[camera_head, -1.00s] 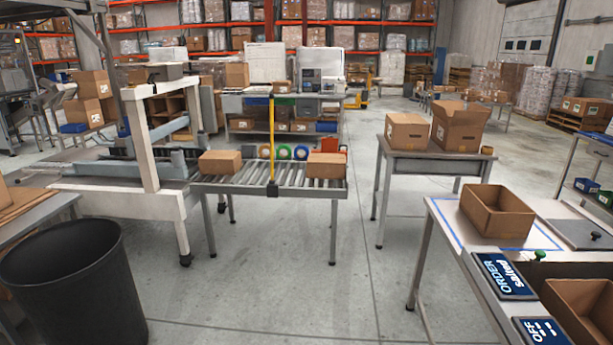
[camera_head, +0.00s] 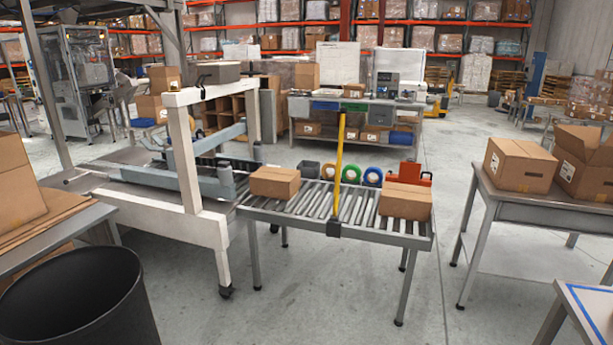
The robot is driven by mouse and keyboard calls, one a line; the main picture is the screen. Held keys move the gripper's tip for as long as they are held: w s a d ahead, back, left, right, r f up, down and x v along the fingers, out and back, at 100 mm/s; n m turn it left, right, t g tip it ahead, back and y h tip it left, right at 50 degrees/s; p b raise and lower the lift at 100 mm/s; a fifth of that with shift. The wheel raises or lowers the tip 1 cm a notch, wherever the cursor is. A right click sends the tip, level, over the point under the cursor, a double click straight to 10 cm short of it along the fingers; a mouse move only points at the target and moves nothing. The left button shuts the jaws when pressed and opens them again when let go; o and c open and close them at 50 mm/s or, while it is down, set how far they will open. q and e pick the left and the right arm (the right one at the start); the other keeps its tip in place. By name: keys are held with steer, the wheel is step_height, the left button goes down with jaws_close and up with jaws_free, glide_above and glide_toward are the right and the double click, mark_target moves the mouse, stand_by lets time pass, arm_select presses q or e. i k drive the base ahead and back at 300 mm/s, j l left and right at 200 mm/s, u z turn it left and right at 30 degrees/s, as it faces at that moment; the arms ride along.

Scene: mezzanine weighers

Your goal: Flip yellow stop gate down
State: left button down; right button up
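The yellow stop gate (camera_head: 338,167) is a slim yellow bar standing upright at the near edge of the roller conveyor (camera_head: 304,205). Its foot sits in a black bracket (camera_head: 333,228) on the conveyor's front rail. One cardboard box (camera_head: 275,183) lies on the rollers left of the gate, and another box (camera_head: 405,201) lies to the right of it. Neither of my grippers shows in the head view.
A white-framed machine (camera_head: 186,160) adjoins the conveyor's left end. A black bin (camera_head: 78,300) stands at the near left. A table with boxes (camera_head: 520,210) is at the right, with another table corner (camera_head: 590,305) nearer. Open floor (camera_head: 300,305) lies before the conveyor.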

mark_target(335, 217)
steer(key=i+j+z, duration=0.1)
steer(key=i, duration=0.4)
steer(key=i+j, duration=0.1)
steer(key=i, duration=0.4)
steer(key=i+j+z, duration=0.15)
steer(key=i, duration=0.35)
steer(key=i+j+z, duration=0.3)
steer(key=i+z, duration=0.15)
steer(key=i+j+z, duration=0.45)
steer(key=i, duration=0.2)
